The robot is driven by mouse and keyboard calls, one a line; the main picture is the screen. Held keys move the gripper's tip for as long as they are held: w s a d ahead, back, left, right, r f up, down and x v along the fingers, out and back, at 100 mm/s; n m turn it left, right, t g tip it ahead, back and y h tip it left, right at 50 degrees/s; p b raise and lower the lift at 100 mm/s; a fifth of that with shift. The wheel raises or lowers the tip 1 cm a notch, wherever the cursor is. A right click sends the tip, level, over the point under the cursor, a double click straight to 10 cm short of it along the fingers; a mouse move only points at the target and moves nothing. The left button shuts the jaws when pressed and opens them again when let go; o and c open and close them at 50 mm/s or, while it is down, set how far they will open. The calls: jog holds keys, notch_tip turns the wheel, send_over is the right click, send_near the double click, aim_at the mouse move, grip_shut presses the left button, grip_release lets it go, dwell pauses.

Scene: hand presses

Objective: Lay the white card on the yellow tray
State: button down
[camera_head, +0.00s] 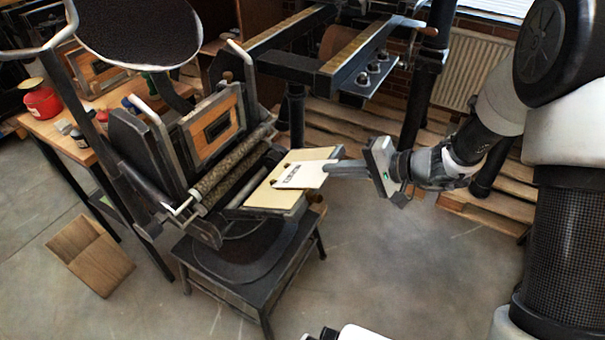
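The white card (308,179), with dark print on its left part, is over the pale yellow tray (262,198) of the small hand press. The card covers the middle and right of the tray. I cannot tell whether it touches the tray or hangs slightly above it. My gripper (329,168) reaches in from the right, and its fingers meet the card's right edge. The fingers look closed on the card; their tips are small in this view.
The small press (226,180), with its roller and upright plate, stands on a black stand (255,265) left of my gripper. A larger dark press (345,60) stands behind. A wooden table (75,125) with a red can (42,103) is at left. The floor in front is clear.

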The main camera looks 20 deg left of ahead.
jog(key=shift+d, duration=0.1)
jog(key=d+r+p, duration=0.2)
jog(key=d+r, duration=0.3)
jog(key=shift+s+r, duration=0.25)
jog(key=shift+r, duration=0.15)
dwell(0.7)
